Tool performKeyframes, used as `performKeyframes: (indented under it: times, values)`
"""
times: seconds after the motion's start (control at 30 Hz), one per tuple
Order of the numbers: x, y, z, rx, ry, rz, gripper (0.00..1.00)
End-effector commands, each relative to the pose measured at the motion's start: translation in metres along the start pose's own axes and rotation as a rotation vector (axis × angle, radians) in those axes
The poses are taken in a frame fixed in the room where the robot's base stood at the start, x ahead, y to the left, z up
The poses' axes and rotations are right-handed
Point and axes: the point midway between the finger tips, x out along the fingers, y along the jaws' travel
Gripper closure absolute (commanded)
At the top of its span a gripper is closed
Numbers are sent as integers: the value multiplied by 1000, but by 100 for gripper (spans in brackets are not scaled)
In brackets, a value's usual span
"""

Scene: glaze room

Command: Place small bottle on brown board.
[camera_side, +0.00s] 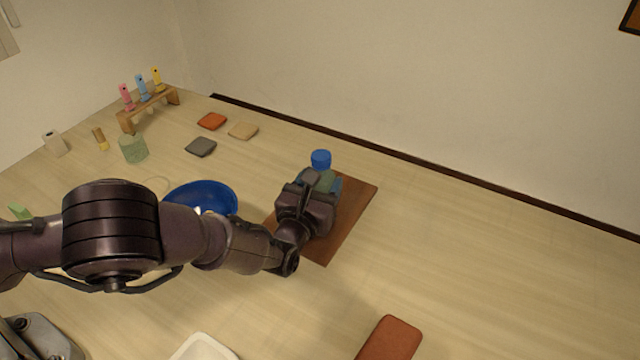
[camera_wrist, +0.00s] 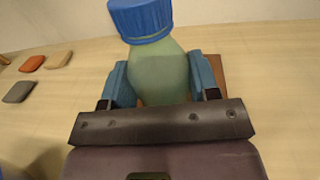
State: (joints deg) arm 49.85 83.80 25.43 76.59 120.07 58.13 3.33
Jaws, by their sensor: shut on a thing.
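The small bottle, with a pale green body (camera_wrist: 160,76) and a blue ribbed cap (camera_wrist: 141,20), stands between my fingers in the wrist view, tilted slightly. Its blue cap (camera_side: 320,159) also shows above my gripper in the side view. My gripper (camera_side: 319,182) is shut on the bottle, with a blue finger on each side of its body. The brown board (camera_side: 349,218) lies flat on the table below my gripper, and the bottle is over its far part. The bottle's base is hidden, so I cannot tell whether it touches the board.
A blue bowl (camera_side: 203,194) sits just left of the board. Orange (camera_side: 212,121), beige (camera_side: 243,131) and grey (camera_side: 201,147) pads lie behind it. A wooden rack (camera_side: 149,107) with coloured tools stands farther back. A reddish-brown block (camera_side: 391,338) is in front. The table's right side is clear.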

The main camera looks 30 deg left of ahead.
Motion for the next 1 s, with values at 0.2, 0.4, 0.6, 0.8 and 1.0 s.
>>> performKeyframes:
  times: [0.2, 0.4, 0.6, 0.8, 1.0]
  values:
    - [0, 0, -2, -1, -2, 0, 71]
    - [0, 0, -6, 0, -2, 0, 71]
    - [0, 0, -5, -1, -1, 0, 19]
    - [0, 0, -4, -1, -1, 0, 19]
    - [-20, -1, -2, 1, 1, -2, 19]
